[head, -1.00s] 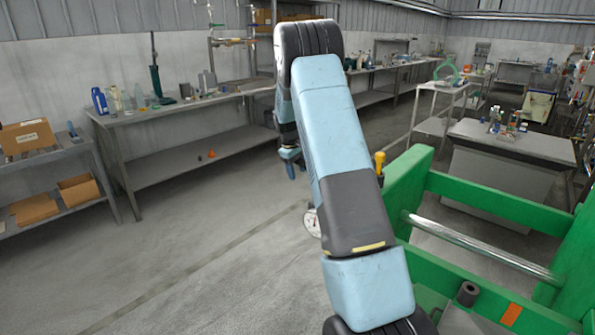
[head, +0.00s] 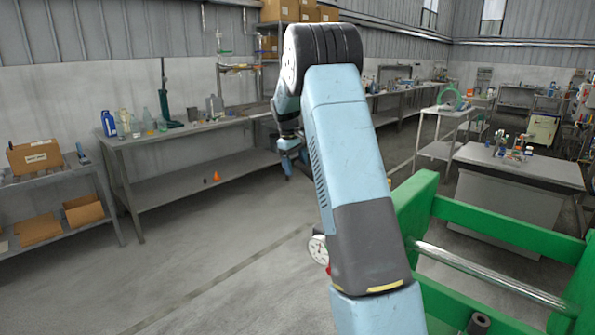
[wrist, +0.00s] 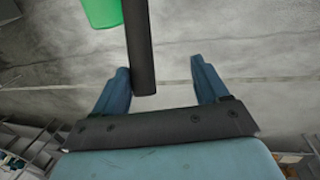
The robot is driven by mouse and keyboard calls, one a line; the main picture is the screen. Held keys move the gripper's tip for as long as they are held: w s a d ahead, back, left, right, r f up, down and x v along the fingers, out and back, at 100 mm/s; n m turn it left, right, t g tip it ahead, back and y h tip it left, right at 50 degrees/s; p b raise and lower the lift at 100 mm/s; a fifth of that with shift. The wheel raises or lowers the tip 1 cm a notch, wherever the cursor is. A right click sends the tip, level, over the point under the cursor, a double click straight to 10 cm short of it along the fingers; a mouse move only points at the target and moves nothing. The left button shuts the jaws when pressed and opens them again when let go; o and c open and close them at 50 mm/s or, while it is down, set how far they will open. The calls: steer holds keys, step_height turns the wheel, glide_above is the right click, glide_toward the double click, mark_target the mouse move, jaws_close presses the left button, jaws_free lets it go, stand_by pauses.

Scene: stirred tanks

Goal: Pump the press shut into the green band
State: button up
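The press is a green frame (head: 505,225) with a bright steel rod (head: 490,275) across it, at the lower right of the head view. A white dial gauge (head: 318,249) shows left of my arm; its needle and any green band are too small to read. In the wrist view a dark bar, apparently the pump handle (wrist: 139,45), reaches down between the fingers of my gripper (wrist: 160,66). The fingers are apart. The bar lies close to the left finger, with a wide gap to the right one; contact cannot be told. My gripper is small in the head view (head: 291,160).
A long workbench (head: 190,132) with bottles runs along the back wall. A shelf with cardboard boxes (head: 35,155) stands at the left. A grey table (head: 520,165) and a white cart (head: 440,150) stand beyond the press. The floor (head: 220,265) left of my arm is clear.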

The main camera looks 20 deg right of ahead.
steer(key=shift+w+a+r, duration=0.1)
steer(key=shift+a+r, duration=0.15)
steer(key=shift+a, duration=0.15)
steer(key=s+r, duration=0.3)
steer(key=r, duration=0.4)
steer(key=s+r, duration=0.4)
steer(key=r, duration=0.3)
stand_by(1.5)
steer(key=shift+a+r, duration=0.1)
steer(key=shift+r, duration=0.05)
stand_by(0.5)
